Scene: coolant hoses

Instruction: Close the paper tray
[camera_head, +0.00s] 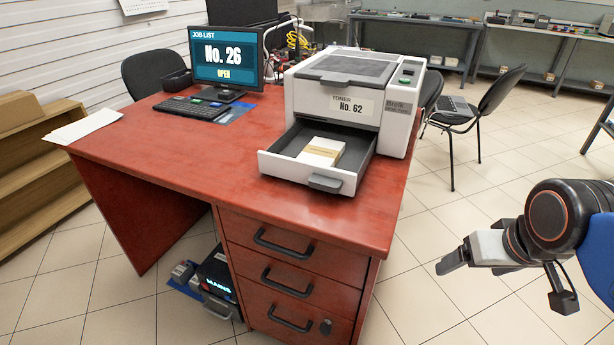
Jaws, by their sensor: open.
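The printer (358,72), grey and white with a "TONER No. 62" label, stands on the red desk. Its paper tray (357,187) is pulled out at the front, toward the viewer. A stack of paper (322,152) with a tan band lies in the tray. My gripper (500,283) is open and empty at the right, over the floor, clear of the desk and well apart from the tray.
The red desk (180,143) has drawers below and a free front right corner. A monitor (225,57) reading "No. 26 OPEN" and a keyboard (193,107) stand left of the printer. Chairs (490,105) stand behind at right. The tiled floor between desk and gripper is clear.

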